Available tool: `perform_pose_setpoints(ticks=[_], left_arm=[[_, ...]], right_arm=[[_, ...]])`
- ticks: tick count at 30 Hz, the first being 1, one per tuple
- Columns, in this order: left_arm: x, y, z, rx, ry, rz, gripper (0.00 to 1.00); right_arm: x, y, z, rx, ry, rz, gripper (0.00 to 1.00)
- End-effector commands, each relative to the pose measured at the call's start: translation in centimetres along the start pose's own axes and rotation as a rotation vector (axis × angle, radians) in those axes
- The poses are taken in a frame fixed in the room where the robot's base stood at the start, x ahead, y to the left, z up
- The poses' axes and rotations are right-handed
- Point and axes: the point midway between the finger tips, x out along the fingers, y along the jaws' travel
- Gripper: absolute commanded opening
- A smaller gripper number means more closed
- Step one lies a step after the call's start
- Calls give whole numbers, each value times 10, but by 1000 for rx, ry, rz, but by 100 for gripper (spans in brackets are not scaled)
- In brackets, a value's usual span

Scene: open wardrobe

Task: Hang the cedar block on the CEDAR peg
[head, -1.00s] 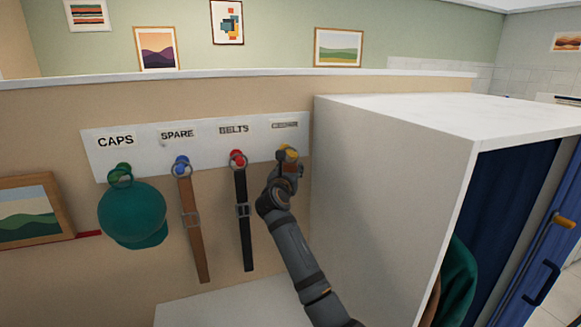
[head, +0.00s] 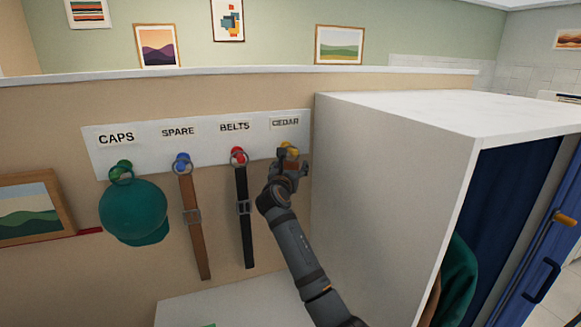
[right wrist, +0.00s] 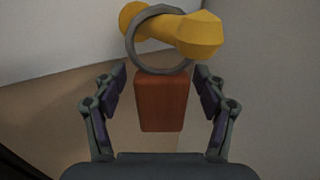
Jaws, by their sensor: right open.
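The yellow CEDAR peg (head: 290,150) sticks out under the CEDAR label (head: 285,122) at the right end of the white board. It also shows in the right wrist view (right wrist: 196,34). The reddish-brown cedar block (right wrist: 161,103) hangs below the peg, and its grey metal ring (right wrist: 134,44) is around the peg. My right gripper (right wrist: 161,88) is open, with one finger on each side of the block and visible gaps between. In the head view my right gripper (head: 290,168) is just below the peg and largely hides the block. My left gripper is out of view.
The board (head: 205,158) also holds a green cap (head: 133,212), a brown belt (head: 193,225) and a black belt (head: 243,215) on their pegs, left of my arm. The white wardrobe side (head: 385,190) stands close on the right.

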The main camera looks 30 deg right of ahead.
Motion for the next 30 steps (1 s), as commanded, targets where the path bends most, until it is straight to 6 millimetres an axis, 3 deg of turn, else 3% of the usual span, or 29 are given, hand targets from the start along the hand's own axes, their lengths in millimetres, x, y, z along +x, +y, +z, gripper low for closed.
perform_pose_setpoints(ticks=[5,12,18,23,30], left_arm=[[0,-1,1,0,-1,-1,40],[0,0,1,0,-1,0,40],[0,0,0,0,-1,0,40],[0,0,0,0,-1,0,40],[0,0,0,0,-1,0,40]], right_arm=[[-12,1,-1,1,0,2,72],[-70,1,-2,4,3,3,72],[-108,1,-1,4,3,3,72],[-119,0,0,1,1,1,72],[-120,0,0,0,0,0,72]])
